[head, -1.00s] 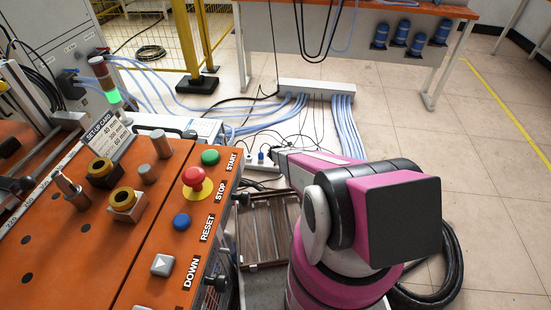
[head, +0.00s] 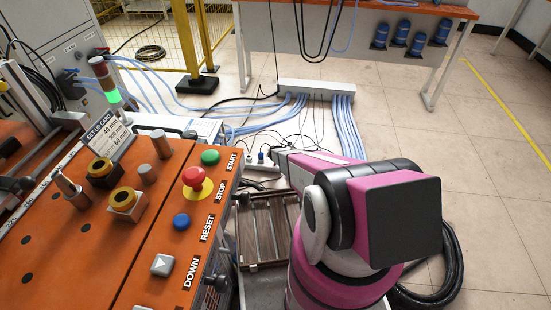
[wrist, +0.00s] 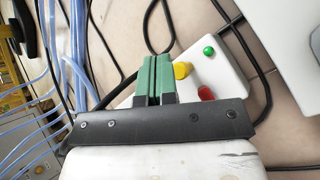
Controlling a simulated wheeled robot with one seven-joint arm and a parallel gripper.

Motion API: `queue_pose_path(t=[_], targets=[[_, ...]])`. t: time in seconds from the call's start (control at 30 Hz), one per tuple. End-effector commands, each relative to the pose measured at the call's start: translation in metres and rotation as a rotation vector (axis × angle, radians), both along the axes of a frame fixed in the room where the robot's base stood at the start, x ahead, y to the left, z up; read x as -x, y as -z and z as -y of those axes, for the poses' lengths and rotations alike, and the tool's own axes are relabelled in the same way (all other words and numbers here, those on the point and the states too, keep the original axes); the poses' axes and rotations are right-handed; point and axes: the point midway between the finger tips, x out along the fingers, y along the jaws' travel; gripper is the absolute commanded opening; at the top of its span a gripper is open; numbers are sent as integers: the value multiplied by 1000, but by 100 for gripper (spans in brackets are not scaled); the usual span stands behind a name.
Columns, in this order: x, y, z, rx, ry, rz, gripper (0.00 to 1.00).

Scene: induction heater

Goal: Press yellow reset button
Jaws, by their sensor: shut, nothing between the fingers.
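In the wrist view a yellow button (wrist: 182,70) stands on a white box (wrist: 222,75), with a green button (wrist: 209,50) and a red button (wrist: 206,93) beside it. My gripper (wrist: 156,62) has green fingers pressed together with nothing between them. In that picture the fingertips are just left of the yellow button; I cannot tell the depth between them or whether they touch. In the head view my pink arm reaches away low behind the orange console, and I cannot make out the fingers or the yellow button there.
The orange console (head: 135,255) at left carries a blue button (head: 181,221) near the RESET label, a red mushroom button (head: 194,177) on a yellow base, and a green button (head: 210,157). Blue hoses (head: 347,125) and dark cables cross the floor. Open floor lies at right.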

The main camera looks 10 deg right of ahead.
Motion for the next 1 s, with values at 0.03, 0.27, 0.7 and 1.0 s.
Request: queue_pose_path(t=[0.03, 0.27, 0.7, 1.0], targets=[[0, 0, 0, 0, 0, 0, 0], [0, 2, 0, 0, 0, 0, 0], [0, 8, 0, 0, 0, 0, 0], [0, 10, 0, 0, 0, 0, 0]])
